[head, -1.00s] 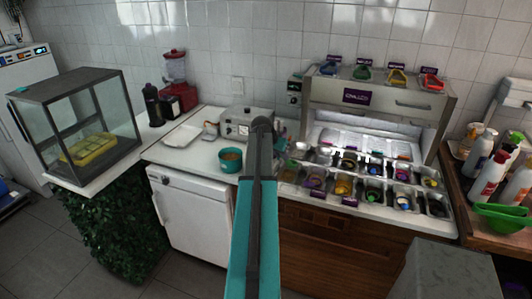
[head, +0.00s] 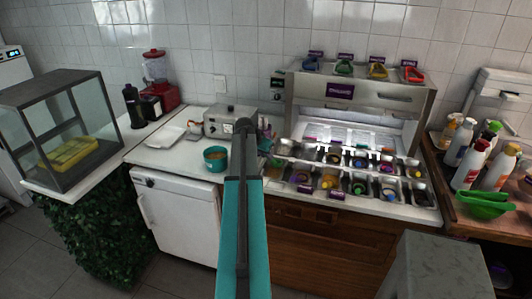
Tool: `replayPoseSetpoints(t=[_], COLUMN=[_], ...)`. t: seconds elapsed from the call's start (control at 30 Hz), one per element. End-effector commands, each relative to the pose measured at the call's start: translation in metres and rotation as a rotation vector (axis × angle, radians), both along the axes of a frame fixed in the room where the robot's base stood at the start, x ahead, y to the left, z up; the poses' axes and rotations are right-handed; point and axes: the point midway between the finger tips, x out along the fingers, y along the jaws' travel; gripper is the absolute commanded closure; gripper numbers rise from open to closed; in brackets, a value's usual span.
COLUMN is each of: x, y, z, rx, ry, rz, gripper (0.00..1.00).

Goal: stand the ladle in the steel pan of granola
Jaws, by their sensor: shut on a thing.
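The steel topping pans (head: 351,188) sit in rows in the front of the topping station, holding small heaps of different colours. They are too small to tell which one holds granola. I cannot make out the ladle. My teal arm rises up the middle of the head view to a dark joint, left of the pans in the picture. My gripper does not show clearly; it seems hidden behind the arm, so what it holds is hidden too.
A teal bowl (head: 215,158) and a grey steel appliance (head: 229,121) stand on the white counter left of the station. A glass case (head: 60,125) is at the far left.

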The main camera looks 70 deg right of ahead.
Motion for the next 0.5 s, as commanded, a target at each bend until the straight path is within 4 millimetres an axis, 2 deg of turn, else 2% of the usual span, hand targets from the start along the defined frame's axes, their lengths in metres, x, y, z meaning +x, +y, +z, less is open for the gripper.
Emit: replayPoseSetpoints(t=[0.5], x=[0.001], y=[0.0], z=[-0.032], rx=[0.0], ry=[0.0], rz=[0.001], gripper=[1.0])
